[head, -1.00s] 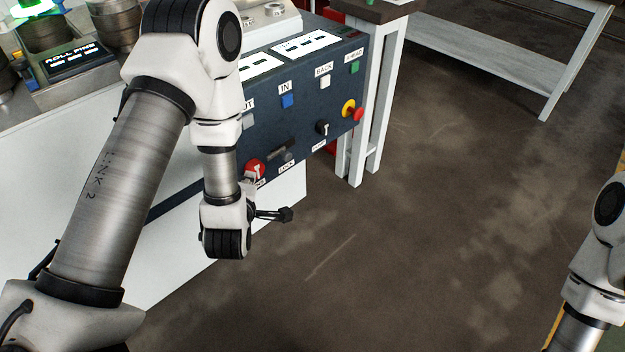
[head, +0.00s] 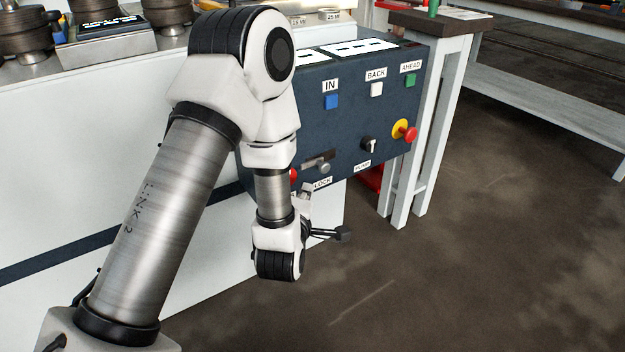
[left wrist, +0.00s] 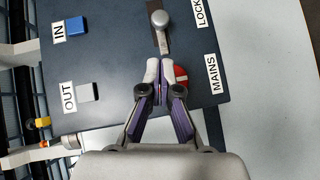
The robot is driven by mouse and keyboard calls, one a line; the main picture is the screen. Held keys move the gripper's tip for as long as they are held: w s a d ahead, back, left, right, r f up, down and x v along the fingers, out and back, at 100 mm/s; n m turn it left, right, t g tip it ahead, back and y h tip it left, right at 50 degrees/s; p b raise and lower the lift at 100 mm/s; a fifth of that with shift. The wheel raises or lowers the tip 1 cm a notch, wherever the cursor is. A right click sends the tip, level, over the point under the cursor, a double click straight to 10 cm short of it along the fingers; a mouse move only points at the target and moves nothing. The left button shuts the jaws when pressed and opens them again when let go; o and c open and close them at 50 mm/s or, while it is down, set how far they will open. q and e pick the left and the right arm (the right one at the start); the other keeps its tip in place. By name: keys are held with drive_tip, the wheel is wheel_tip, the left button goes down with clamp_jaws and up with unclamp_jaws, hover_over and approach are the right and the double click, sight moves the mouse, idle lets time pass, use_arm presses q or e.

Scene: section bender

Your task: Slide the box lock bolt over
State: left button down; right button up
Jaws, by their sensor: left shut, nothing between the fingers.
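The lock bolt is a small silver knob (head: 323,168) on a short dark slot, above the LOCK label (head: 322,183) on the dark blue control panel (head: 345,130). In the left wrist view the knob (left wrist: 159,18) stands at the top of the picture, and the slot runs down toward my fingers. My left gripper (left wrist: 159,70) is shut and empty. Its tips appear just below the knob, beside the red and white MAINS switch (left wrist: 181,77); I cannot tell whether they touch the panel. In the head view my left wrist largely hides the fingers. My right gripper is out of view.
The panel also carries a blue IN button (head: 331,102), a white BACK button (head: 377,89), a green AHEAD button (head: 410,81), a black PUMP switch (head: 369,145) and a red emergency button (head: 408,133). A workbench leg (head: 408,160) stands right of it. Floor in front is clear.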

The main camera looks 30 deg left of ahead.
use_arm(q)
drive_tip(key=b, duration=0.3)
approach(326, 165)
drive_tip(key=w+a+f, duration=0.2)
drive_tip(key=w+a, duration=0.2)
drive_tip(key=shift+w+a, duration=0.4)
drive_tip(key=shift+w, duration=0.15)
drive_tip(key=shift+r, duration=0.1)
drive_tip(key=w, duration=0.1)
drive_tip(key=w+d, duration=0.1)
drive_tip(key=w, duration=0.1)
drive_tip(key=shift+w+d, duration=0.1)
drive_tip(key=shift+d, duration=0.1)
drive_tip(key=shift+r, duration=0.1)
drive_tip(key=shift+p, duration=0.3)
